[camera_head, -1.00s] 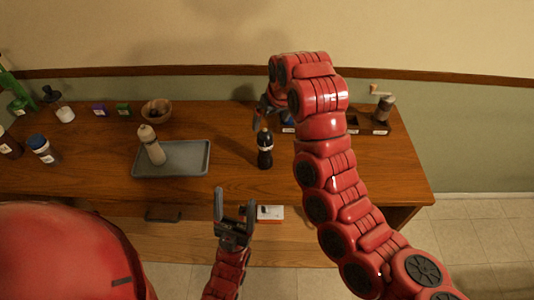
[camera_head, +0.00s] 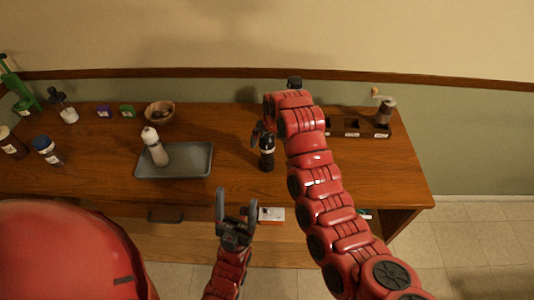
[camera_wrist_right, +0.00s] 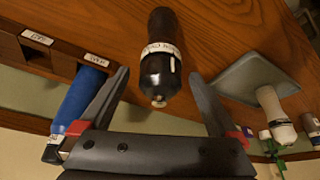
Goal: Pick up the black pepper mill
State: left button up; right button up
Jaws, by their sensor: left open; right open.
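The black pepper mill (camera_head: 267,158) stands upright on the wooden counter, right of the grey tray. My right gripper (camera_head: 262,133) is open beside the mill's top, partly hidden by its own arm. In the right wrist view the mill (camera_wrist_right: 161,45) shows dark with a white-lettered label, its top end between the two spread fingers of my right gripper (camera_wrist_right: 160,78). No finger visibly touches it. My left gripper (camera_head: 236,200) is open and empty, low in front of the counter's front edge.
The grey tray (camera_head: 200,160) holds a pale mill (camera_head: 155,147). A dark rack (camera_head: 352,129) with a grinder (camera_head: 384,110) stands at back right; a blue bottle (camera_wrist_right: 78,105) shows by it in the wrist view. A wooden bowl (camera_head: 160,112) and several jars are at left.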

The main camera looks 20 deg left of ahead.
aim_at(267, 156)
jog(key=shift+p+x, duration=0.7)
jog(key=shift+x, duration=1.25)
grip_shut()
